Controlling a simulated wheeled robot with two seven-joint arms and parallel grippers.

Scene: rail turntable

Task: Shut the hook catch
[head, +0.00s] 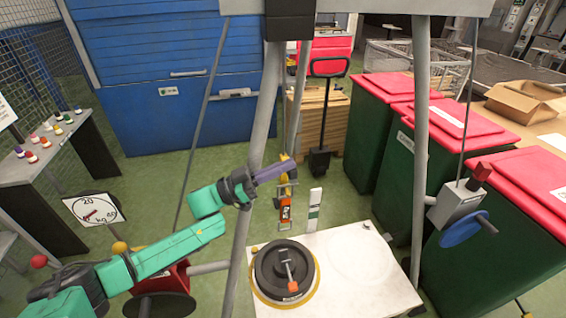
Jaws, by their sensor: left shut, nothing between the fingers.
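My left gripper (283,171) reaches in from the left on a teal arm. Its purple end is at a yellow hanging block, shut with nothing held. An orange and black piece (286,213), seemingly the hook, hangs just below the fingers. The catch itself is too small to make out, and I cannot tell whether the fingers touch it. My right gripper is not in view.
Below stands a white table (345,285) bearing a round black weight (268,272) with an orange-tipped lever. Grey frame legs (421,130) rise on both sides. A grey box with a blue handwheel (464,229) is at right. Green bins (375,125) stand behind.

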